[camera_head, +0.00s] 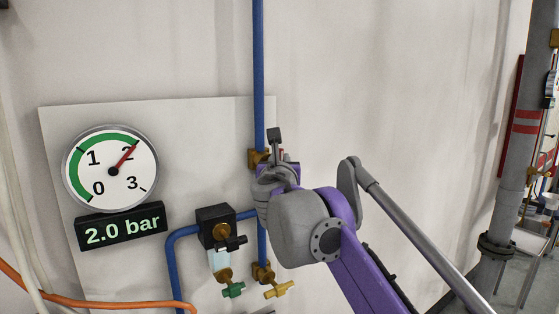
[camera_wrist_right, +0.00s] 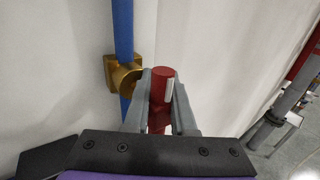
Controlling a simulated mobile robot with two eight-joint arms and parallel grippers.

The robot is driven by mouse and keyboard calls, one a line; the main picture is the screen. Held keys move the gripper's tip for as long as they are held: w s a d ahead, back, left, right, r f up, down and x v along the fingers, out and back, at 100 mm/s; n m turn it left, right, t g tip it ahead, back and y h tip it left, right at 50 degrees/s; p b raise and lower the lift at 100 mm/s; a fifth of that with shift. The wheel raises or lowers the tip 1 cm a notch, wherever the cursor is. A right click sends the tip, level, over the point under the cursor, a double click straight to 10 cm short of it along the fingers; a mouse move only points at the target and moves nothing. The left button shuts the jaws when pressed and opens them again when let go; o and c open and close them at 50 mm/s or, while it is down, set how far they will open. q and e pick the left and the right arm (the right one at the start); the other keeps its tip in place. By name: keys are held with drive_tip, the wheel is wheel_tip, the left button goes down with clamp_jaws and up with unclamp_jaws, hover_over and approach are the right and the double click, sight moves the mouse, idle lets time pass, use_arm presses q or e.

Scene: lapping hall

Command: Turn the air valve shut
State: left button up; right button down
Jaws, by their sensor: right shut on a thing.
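The air valve has a brass body (camera_head: 256,157) on the vertical blue pipe (camera_head: 258,70); the body also shows in the right wrist view (camera_wrist_right: 113,72). Its red handle (camera_wrist_right: 163,85) sits between the two grey fingers of my right gripper (camera_wrist_right: 161,100), which is shut on it. In the head view my right gripper (camera_head: 277,165) covers most of the handle, so how it lies against the pipe is hard to tell there. My left gripper is in neither view.
A round gauge (camera_head: 111,169) has its needle near 2, and the display (camera_head: 121,226) below reads 2.0 bar. An orange hose (camera_head: 90,301) crosses low left. The upper right wall is clear.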

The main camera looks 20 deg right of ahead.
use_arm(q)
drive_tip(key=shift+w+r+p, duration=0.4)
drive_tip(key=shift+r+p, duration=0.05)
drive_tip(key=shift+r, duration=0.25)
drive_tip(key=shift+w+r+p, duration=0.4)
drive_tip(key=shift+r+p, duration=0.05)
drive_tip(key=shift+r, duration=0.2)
use_arm(e)
drive_tip(key=shift+a+f+m+g+y, duration=0.1)
drive_tip(key=shift+f+m+g+y, duration=0.55)
drive_tip(key=shift+m+y, duration=1.05)
drive_tip(key=shift+a+f+m+g+y, duration=0.1)
drive_tip(key=shift+f+m+g+y, duration=0.2)
drive_tip(key=shift+m+g+y, duration=1.3)
drive_tip(key=shift+a+f+m+g+y, duration=0.1)
drive_tip(key=shift+f+m+g+y, duration=0.25)
drive_tip(key=shift+m+y, duration=1.4)
drive_tip(key=shift+f+m+h, duration=0.1)
drive_tip(key=shift+m+h, duration=0.15)
drive_tip(key=shift+m, duration=0.4)
drive_tip(key=c, duration=0.8)
unclamp_jaws()
drive_tip(key=shift+o, duration=0.2)
drive_tip(key=shift+s, duration=0.15)
